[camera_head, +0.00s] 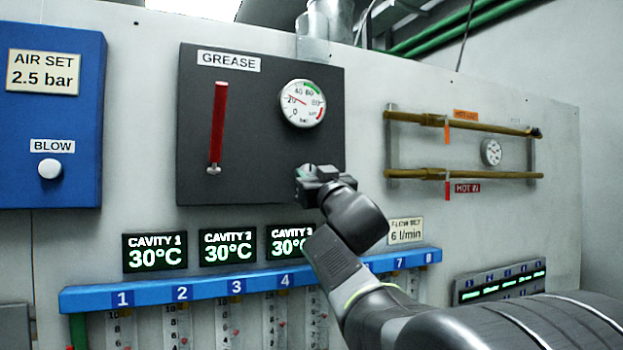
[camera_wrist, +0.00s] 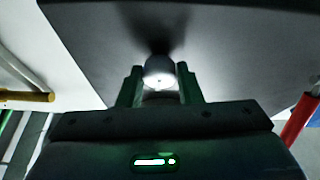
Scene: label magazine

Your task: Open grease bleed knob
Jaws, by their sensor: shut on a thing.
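The dark grease panel (camera_head: 258,140), labelled GREASE, is on the wall in the head view. My gripper (camera_head: 312,172) is at its lower right, below the round pressure gauge (camera_head: 302,103), and hides the bleed knob there. In the wrist view a small round knob with a pale, bright face (camera_wrist: 159,79) stands between the two fingers of my gripper (camera_wrist: 160,88). The fingers are shut on this knob, one on each side. How far the knob is turned cannot be told. The gauge needle points near 20.
A red lever (camera_head: 217,125) is on the panel's left. Cavity displays (camera_head: 155,252) and a blue numbered rail (camera_head: 208,288) lie below. Brass pipes (camera_head: 462,122) with a gauge stick out at right. The blue air set box (camera_head: 60,115) is at left.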

